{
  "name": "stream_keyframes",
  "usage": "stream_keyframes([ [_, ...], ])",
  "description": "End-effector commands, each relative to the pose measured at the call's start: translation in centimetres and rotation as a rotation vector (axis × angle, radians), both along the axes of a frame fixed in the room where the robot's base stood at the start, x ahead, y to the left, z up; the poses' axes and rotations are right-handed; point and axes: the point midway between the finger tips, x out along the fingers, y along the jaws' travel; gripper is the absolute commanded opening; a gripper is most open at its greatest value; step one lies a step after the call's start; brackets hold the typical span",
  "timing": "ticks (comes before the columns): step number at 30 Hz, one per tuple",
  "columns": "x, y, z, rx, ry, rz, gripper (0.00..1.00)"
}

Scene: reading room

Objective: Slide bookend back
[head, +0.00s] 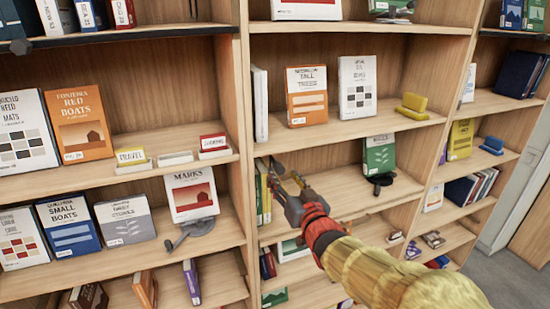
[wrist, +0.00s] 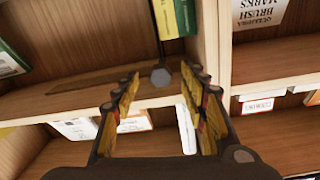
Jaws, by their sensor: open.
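My gripper (head: 286,174) reaches into the middle bay, in front of the shelf with a few upright yellow and green books (head: 262,190) at its left end. In the wrist view, my gripper (wrist: 161,78) is open, its two padded fingers apart with nothing held. What looks like the bookend (wrist: 160,76) shows there as a thin dark upright beside the yellow and green books (wrist: 175,18), with a grey six-sided knob low at its front. The knob appears between the fingertips; I cannot tell whether they touch it. In the head view I cannot make the bookend out from my fingers.
A green book (head: 378,155) stands on a dark holder (head: 380,184) further right on the same shelf. The shelf board (head: 335,203) between is bare. A wooden divider (head: 243,120) stands close left of my gripper. A yellow holder (head: 413,106) sits one shelf up.

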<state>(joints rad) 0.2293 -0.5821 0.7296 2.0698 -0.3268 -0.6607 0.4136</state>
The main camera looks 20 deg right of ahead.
Motion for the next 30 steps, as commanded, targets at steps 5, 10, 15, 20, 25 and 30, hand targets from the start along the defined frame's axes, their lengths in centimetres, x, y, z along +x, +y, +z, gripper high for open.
stream_keyframes([
  [5,1.2,0.0,0.1,0.003,-0.012,0.006,0.43],
  [10,3.7,0.0,0.0,0.002,-0.011,0.006,0.43],
  [15,6.1,-0.1,0.1,0.002,-0.012,0.006,0.43],
  [20,7.5,-0.2,0.1,0.002,-0.011,0.004,0.43],
  [25,7.9,-0.2,0.1,0.002,-0.012,0.004,0.43],
  [30,7.9,-0.2,0.2,0.002,-0.012,0.004,0.43],
])
